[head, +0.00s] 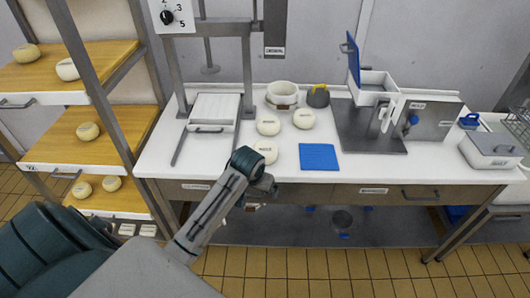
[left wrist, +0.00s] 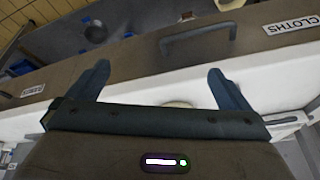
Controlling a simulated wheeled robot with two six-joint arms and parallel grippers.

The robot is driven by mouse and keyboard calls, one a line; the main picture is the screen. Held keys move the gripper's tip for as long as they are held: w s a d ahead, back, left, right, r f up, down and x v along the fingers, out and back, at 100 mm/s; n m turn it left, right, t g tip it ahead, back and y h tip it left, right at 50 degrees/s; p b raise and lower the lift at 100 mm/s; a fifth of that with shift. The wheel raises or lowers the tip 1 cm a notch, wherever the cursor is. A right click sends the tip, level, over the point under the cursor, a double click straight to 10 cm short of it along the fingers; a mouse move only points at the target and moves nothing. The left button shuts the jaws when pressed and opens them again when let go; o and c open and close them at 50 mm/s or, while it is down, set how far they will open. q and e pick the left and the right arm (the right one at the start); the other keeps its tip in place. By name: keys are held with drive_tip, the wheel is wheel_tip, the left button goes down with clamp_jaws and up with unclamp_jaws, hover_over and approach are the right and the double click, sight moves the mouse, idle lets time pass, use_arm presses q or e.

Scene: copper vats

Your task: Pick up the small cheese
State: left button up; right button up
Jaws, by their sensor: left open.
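Three pale round cheeses stand on the white table in the head view: one at the back left (head: 268,125), one at the back right (head: 304,118) and one at the front (head: 265,152). The front one is partly hidden by my left arm. My left gripper (head: 262,190) is at the table's front edge, just in front of that cheese. In the left wrist view its two fingers (left wrist: 162,78) are spread wide with nothing held. A pale rounded top (left wrist: 177,104), probably a cheese, shows between them, mostly hidden by the gripper body. My right gripper is not in view.
A wooden shelf rack (head: 107,127) with several cheeses stands at left. The table (head: 215,168) also holds a white press tray (head: 214,110), a white pot (head: 282,95), a blue cloth (head: 319,157) and a slicer-like device (head: 370,125). Drawer handles (head: 420,197) jut from its front.

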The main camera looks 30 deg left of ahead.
use_arm(q)
drive_tip(key=w+a+r+n, duration=0.1)
drive_tip(key=w+a+r, duration=0.25)
drive_tip(key=w, duration=0.35)
drive_tip(key=n, duration=0.1)
approach(265, 148)
drive_tip(key=shift+s+a+f, duration=0.1)
drive_tip(key=shift+a+f, duration=0.1)
drive_tip(key=shift+f, duration=0.35)
drive_tip(key=shift+a, duration=0.1)
drive_tip(key=p+x, duration=0.1)
drive_tip(key=x, duration=0.4)
drive_tip(key=shift+w+f, duration=0.15)
drive_tip(key=shift+w, duration=0.1)
drive_tip(key=p+x, duration=0.2)
drive_tip(key=x, duration=0.1)
drive_tip(key=shift+w+f, duration=0.15)
drive_tip(key=shift+f, duration=0.2)
drive_tip(key=shift+w+f+p, duration=0.25)
drive_tip(key=shift+f+p, duration=0.05)
drive_tip(key=shift+f, duration=0.4)
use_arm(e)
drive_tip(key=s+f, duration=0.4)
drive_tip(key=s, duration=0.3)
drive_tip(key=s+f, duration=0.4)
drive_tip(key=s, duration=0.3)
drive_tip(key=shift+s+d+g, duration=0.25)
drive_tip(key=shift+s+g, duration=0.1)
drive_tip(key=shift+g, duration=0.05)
